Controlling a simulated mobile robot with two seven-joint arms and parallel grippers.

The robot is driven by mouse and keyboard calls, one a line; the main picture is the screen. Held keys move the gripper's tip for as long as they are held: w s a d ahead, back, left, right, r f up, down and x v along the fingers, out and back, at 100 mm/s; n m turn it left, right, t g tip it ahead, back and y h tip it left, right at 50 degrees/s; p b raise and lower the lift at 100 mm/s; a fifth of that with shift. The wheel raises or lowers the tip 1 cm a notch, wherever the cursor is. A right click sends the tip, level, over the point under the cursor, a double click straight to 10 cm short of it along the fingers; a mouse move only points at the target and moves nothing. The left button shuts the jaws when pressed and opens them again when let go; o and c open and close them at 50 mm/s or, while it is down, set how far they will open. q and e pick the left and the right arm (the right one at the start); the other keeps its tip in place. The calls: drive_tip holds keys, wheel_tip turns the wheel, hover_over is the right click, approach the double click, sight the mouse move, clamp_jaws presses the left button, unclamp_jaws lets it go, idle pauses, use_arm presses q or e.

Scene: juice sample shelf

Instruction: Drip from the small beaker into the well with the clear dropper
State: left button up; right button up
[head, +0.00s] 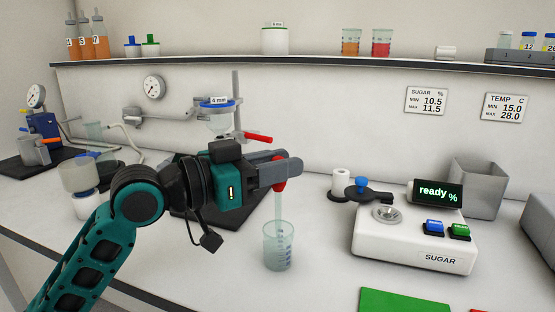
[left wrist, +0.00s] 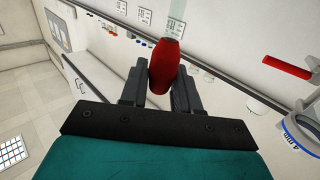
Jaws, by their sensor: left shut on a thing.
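My left gripper (head: 285,172) is shut on the red bulb of the clear dropper (head: 278,205). The bulb also shows between the fingers in the left wrist view (left wrist: 164,66). The clear tube hangs straight down over the small beaker (head: 278,250). Its lower end reaches the beaker's rim; I cannot tell how far inside the tip is. The beaker is clear, with marks on its side, and stands upright on the bench. The round well (head: 387,213) is on top of the white SUGAR meter (head: 410,245), right of the beaker. My right gripper is not in view.
The meter's display (head: 435,194) reads "ready %". A dark lid with a blue knob (head: 362,183) sits beside the well. A grey bin (head: 478,185) stands behind the meter, a green mat (head: 403,301) in front. The bench between beaker and meter is clear.

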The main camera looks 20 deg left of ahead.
sight(275, 190)
use_arm(q)
drive_tip(key=shift+f+b, duration=1.15)
drive_tip(key=shift+f, duration=1)
drive_tip(key=shift+o, duration=0.3)
clamp_jaws()
unclamp_jaws()
drive_tip(key=shift+c, duration=0.4)
